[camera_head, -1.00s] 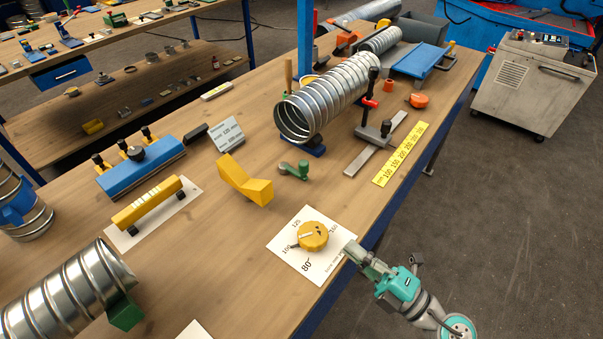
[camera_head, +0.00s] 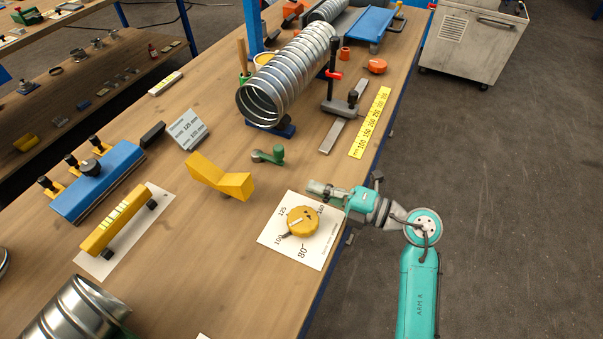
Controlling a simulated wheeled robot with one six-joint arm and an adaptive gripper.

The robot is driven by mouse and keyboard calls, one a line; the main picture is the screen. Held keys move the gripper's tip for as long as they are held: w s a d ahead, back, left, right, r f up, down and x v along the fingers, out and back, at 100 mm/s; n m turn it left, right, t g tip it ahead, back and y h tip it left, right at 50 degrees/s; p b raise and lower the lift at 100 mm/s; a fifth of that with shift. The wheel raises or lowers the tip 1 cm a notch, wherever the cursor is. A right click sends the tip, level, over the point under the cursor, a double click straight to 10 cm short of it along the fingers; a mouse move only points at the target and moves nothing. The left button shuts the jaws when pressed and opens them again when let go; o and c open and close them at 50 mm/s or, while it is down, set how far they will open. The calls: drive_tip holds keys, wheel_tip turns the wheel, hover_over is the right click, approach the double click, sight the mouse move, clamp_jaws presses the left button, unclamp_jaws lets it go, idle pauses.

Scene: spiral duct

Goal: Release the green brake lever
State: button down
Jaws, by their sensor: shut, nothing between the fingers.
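My gripper (camera_head: 312,187) is shut and empty at the bench's right edge, by the top right corner of the white dial card. It points left and is apart from the lever, to its lower right. Whether the gripper touches the card cannot be told.
A yellow dial (camera_head: 302,221) sits on a white card (camera_head: 272,241). A yellow V-shaped block (camera_head: 220,180) lies left of the gripper. The spiral duct (camera_head: 290,75), a clamp (camera_head: 340,103) and a yellow scale strip (camera_head: 371,123) stand further back. Bare wood surrounds the lever's front.

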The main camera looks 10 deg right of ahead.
drive_tip(key=x, duration=0.9)
drive_tip(key=shift+a, duration=0.15)
drive_tip(key=w, duration=0.1)
drive_tip(key=w+d, duration=0.1)
drive_tip(key=w, duration=0.1)
drive_tip(key=shift+w+d, duration=0.15)
drive_tip(key=shift+w, duration=0.25)
